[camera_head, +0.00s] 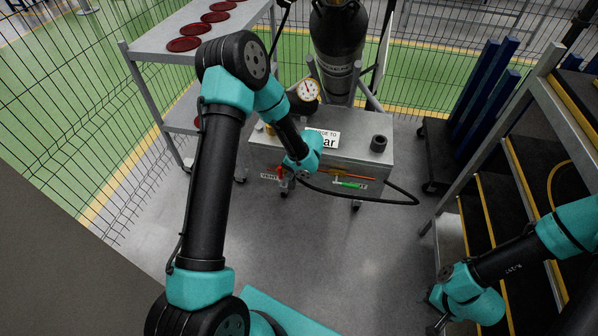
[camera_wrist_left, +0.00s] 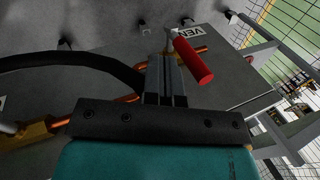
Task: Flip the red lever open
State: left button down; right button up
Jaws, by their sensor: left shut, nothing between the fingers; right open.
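The red lever (camera_head: 280,173) is on the front of the grey metal box cart, beside a label that starts "VEN". In the left wrist view its red cylindrical handle (camera_wrist_left: 194,58) slants away from a small metal stem. My left gripper (camera_head: 288,178) is at the cart's front, just right of the lever. In the left wrist view its fingers (camera_wrist_left: 166,62) are shut with nothing between them, and the handle is close beside their tips; I cannot tell if they touch. My right gripper (camera_head: 436,322) is open and empty at the lower right, away from the cart.
A green lever (camera_head: 350,184) and an orange pipe (camera_head: 352,175) are right of the red lever. A black hose (camera_head: 385,200) loops along the cart's front. A gauge (camera_head: 308,90) and dark cylinder (camera_head: 338,45) stand behind. Steps (camera_head: 490,215) are at right; the floor in front is clear.

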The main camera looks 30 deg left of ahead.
pick_arm(q)
jog(key=shift+a, duration=0.85)
